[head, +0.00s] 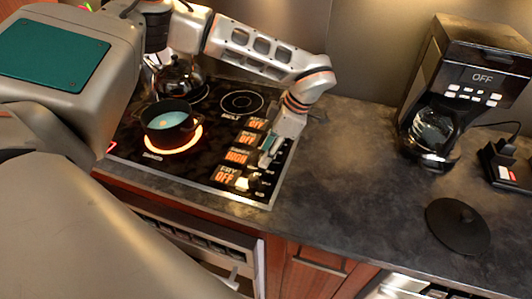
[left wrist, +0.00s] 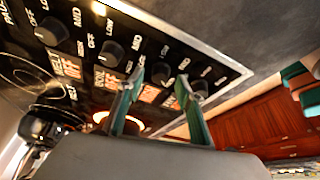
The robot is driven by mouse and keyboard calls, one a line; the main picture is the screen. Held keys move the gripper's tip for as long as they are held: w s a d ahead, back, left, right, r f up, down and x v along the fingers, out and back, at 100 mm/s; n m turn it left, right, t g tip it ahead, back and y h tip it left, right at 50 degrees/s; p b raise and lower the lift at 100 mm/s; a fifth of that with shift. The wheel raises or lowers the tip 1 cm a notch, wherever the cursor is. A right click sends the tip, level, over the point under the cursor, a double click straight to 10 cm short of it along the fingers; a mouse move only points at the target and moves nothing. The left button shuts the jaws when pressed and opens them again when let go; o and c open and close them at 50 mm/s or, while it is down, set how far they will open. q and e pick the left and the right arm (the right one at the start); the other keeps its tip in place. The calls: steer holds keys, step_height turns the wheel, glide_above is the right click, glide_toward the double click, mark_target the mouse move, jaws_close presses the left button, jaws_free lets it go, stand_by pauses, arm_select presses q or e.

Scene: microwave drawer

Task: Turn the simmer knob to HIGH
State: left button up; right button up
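The cooktop (head: 212,186) has a column of knobs and orange readouts along its right side. Three readouts show OFF; the third from the back (head: 237,156) differs and is hard to read. My left gripper (head: 268,152) points down over the knob column, hiding some knobs. In the left wrist view its teal fingers (left wrist: 160,84) are apart. A dark knob (left wrist: 161,72), third from the left, shows in the gap between the fingertips; I cannot tell whether they touch it. Its name label is not readable. My right gripper is not in view.
A black pot (head: 168,120) stands on a glowing burner. A kettle (head: 178,77) stands behind it. A coffee maker (head: 460,88) reading OFF and a black round lid (head: 458,225) are at right. The counter (head: 350,165) between is clear.

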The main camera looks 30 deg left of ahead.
arm_select(q)
steer(key=v, duration=1.1)
steer(key=shift+s, duration=0.15)
